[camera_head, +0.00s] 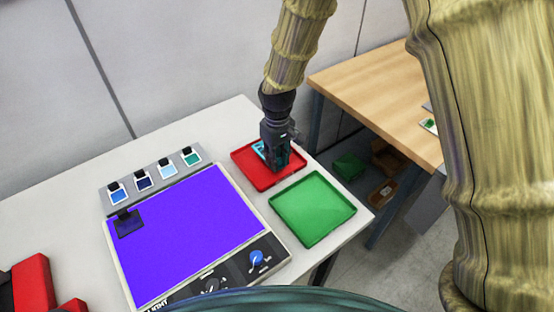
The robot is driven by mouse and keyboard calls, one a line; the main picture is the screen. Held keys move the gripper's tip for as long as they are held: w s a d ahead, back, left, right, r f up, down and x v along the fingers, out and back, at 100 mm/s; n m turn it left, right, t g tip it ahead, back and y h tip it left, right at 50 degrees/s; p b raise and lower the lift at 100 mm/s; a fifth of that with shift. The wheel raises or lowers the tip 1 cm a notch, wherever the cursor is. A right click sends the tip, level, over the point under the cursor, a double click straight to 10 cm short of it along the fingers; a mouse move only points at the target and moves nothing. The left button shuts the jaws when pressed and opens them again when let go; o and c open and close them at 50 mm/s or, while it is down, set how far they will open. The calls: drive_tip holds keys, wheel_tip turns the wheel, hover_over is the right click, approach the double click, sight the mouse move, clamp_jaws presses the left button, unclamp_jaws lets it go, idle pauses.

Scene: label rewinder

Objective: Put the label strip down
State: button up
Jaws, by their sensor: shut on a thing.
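My gripper (276,163) points down over the red tray (243,161) on the white table. It is shut on the label strip (259,149), of which a small teal piece shows at the left of the fingers. The rest of the strip is hidden behind the gripper. I cannot tell whether the strip touches the tray floor.
An empty green tray (313,207) lies in front of the red one, near the table's right edge. A device with a purple panel (190,235) and knobs is to the left. Several coloured labels sit on a grey rack (154,178) behind it. A wooden table (390,90) stands at the right.

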drive_tip(key=shift+w+f, duration=0.15)
drive_tip(key=shift+f, duration=0.8)
drive_tip(key=shift+f, duration=0.15)
drive_tip(key=shift+f, duration=0.1)
drive_tip(key=o, duration=1)
drive_tip(key=shift+r+b, duration=1.55)
drive_tip(key=shift+r, duration=4.65)
